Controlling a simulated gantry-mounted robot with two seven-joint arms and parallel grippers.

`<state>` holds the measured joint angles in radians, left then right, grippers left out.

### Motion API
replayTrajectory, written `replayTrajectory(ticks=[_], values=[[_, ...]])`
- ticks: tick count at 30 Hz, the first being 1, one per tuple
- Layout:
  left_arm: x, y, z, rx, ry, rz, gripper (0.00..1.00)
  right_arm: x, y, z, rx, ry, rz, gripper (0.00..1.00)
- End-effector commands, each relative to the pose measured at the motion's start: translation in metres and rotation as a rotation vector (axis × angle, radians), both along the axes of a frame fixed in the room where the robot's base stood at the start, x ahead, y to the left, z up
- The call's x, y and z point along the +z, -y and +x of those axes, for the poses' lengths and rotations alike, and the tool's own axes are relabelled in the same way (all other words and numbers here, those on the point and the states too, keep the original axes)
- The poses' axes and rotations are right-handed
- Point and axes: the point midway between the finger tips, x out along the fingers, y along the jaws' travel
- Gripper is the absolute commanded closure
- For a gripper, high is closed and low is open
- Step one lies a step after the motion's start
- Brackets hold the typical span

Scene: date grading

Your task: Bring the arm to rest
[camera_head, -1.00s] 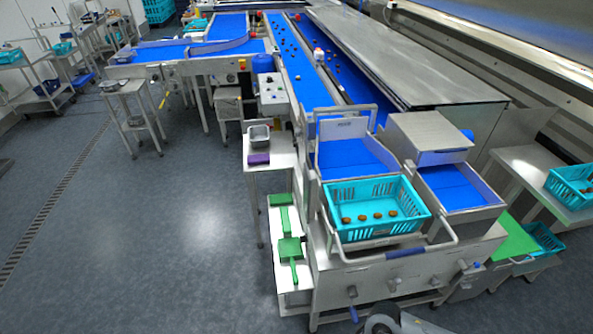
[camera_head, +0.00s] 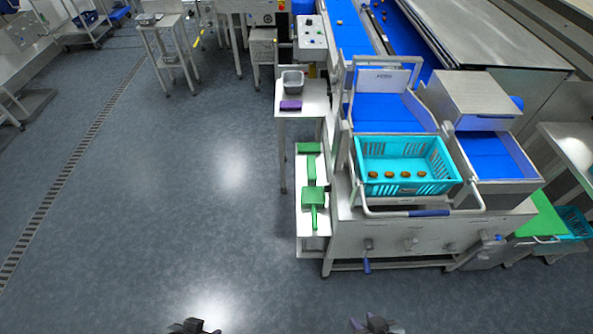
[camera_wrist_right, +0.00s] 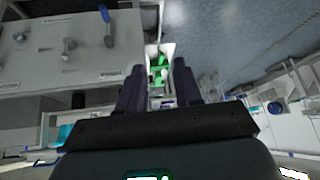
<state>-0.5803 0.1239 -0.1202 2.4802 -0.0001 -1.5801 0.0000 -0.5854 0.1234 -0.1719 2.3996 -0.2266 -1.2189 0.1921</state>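My right gripper (camera_head: 377,324) shows at the bottom edge of the head view, over the floor in front of the machine. In the right wrist view its two dark fingers (camera_wrist_right: 159,68) stand apart with nothing between them. My left gripper (camera_head: 195,326) is at the bottom edge of the head view, left of the right one. It is mostly cut off, so I cannot tell whether it is open. A turquoise crate (camera_head: 408,186) with several brown dates (camera_head: 389,174) in it sits on the machine's front ledge, apart from both grippers.
The steel machine (camera_head: 390,243) has a front handle bar with a blue grip (camera_head: 429,213). A side stand (camera_head: 313,244) holds green tools (camera_head: 313,196). A small table holds a grey tub (camera_head: 292,81) and a purple block (camera_head: 291,105).

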Motion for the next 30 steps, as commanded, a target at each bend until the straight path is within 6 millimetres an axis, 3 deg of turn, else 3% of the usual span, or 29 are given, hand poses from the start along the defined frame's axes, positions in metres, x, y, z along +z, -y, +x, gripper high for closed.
replayTrajectory(ticks=[1, 3, 7, 9, 14, 24, 30], values=[[0.000, 0.000, 0.000, -0.002, 0.000, 0.002, 0.47, 0.009, 0.024, 0.001, -0.064, -0.023, -0.033, 0.66], [0.000, -0.001, 0.000, -0.002, 0.001, 0.004, 0.47, 0.017, 0.051, -0.008, -0.130, -0.086, -0.075, 0.66], [0.000, -0.001, 0.000, -0.003, 0.001, 0.005, 0.47, 0.008, 0.065, -0.039, -0.110, -0.264, -0.137, 0.66], [0.027, -0.001, -0.001, -0.002, -0.008, 0.005, 0.47, 0.040, 0.064, -0.036, -0.102, -0.246, -0.138, 0.66], [0.072, 0.000, 0.000, -0.001, 0.001, 0.001, 0.47, 0.081, 0.063, -0.036, -0.103, -0.245, -0.137, 0.66], [0.183, 0.002, 0.001, 0.007, 0.003, -0.011, 0.47, 0.190, 0.063, -0.036, -0.102, -0.244, -0.137, 0.66], [0.223, 0.002, 0.001, 0.006, 0.004, -0.010, 0.47, 0.230, 0.063, -0.036, -0.102, -0.244, -0.137, 0.66]])
